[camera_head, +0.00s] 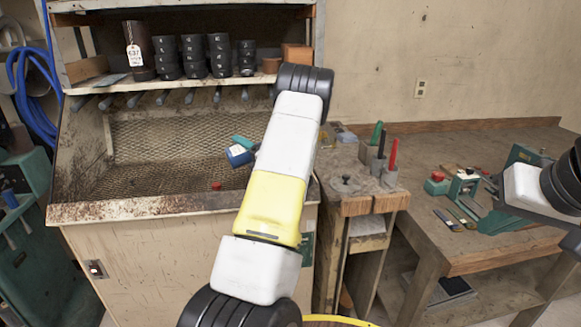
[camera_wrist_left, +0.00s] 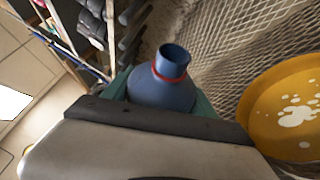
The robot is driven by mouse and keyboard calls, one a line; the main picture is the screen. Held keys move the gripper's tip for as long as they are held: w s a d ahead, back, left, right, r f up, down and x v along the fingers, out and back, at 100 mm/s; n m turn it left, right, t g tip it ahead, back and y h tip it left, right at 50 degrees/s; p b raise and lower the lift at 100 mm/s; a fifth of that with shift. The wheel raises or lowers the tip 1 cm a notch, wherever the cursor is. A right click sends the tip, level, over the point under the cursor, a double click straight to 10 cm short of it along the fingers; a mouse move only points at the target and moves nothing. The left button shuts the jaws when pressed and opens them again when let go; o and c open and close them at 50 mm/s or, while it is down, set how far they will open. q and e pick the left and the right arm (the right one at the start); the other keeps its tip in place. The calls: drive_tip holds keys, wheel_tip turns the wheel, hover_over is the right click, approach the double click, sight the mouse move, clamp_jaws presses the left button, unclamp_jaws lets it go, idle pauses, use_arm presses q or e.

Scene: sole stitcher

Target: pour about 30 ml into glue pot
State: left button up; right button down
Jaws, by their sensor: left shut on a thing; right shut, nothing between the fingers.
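A blue bottle (camera_head: 238,156) with a red ring at its neck is held by my left gripper (camera_head: 246,143) above the mesh tray. In the left wrist view the bottle (camera_wrist_left: 165,82) sits between the teal fingers, its neck uncapped. No stream from its mouth shows; I cannot tell its exact tilt. A round yellow-orange pot (camera_wrist_left: 262,112) with white patches inside, likely the glue pot, is right of the bottle, apart from it in that view. My arm seems to hide it in the head view. My right gripper (camera_head: 486,222) is shut and empty over the right workbench.
A small red cap (camera_head: 216,186) lies near the front of the mesh tray (camera_head: 150,140). A shelf (camera_head: 180,84) with black cups stands behind. Tools with green and red handles stand on a wooden stand (camera_head: 357,205). The right workbench (camera_head: 430,150) has clear room at the back.

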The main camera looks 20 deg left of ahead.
idle(0.6)
use_arm(q)
drive_tip(key=shift+w+d+r+n+g, duration=0.1)
drive_tip(key=shift+w+d+n+g, duration=0.15)
drive_tip(key=shift+n, duration=0.25)
drive_tip(key=shift+w+d+f+n+g+h, duration=0.1)
drive_tip(key=shift+f+n+g+h, duration=0.1)
drive_tip(key=shift+f+n+h, duration=0.3)
drive_tip(key=shift+w+f+n+g+h, duration=0.1)
drive_tip(key=shift+f+n+g+h, duration=0.1)
drive_tip(key=shift+n, duration=0.5)
drive_tip(key=shift+w+d+r+n+h, duration=0.2)
drive_tip(key=shift+r+n+h, duration=0.15)
drive_tip(key=shift+n, duration=0.35)
drive_tip(key=shift+w+d+r+n+h, duration=0.15)
drive_tip(key=shift+w+r+n+h, duration=0.1)
drive_tip(key=shift+r+n, duration=0.2)
drive_tip(key=shift+n+h, duration=0.4)
drive_tip(key=shift+n, duration=0.25)
drive_tip(key=n, duration=0.1)
drive_tip(key=n+h, duration=0.1)
drive_tip(key=s, duration=0.1)
drive_tip(key=shift+a+f+n+t+h, duration=0.25)
drive_tip(key=shift+a+f+n+h, duration=0.05)
drive_tip(key=shift+a+n+h, duration=0.1)
drive_tip(key=shift+f+n+t+h, duration=0.35)
drive_tip(key=shift+n+t+h, duration=0.15)
drive_tip(key=shift+n+h, duration=0.45)
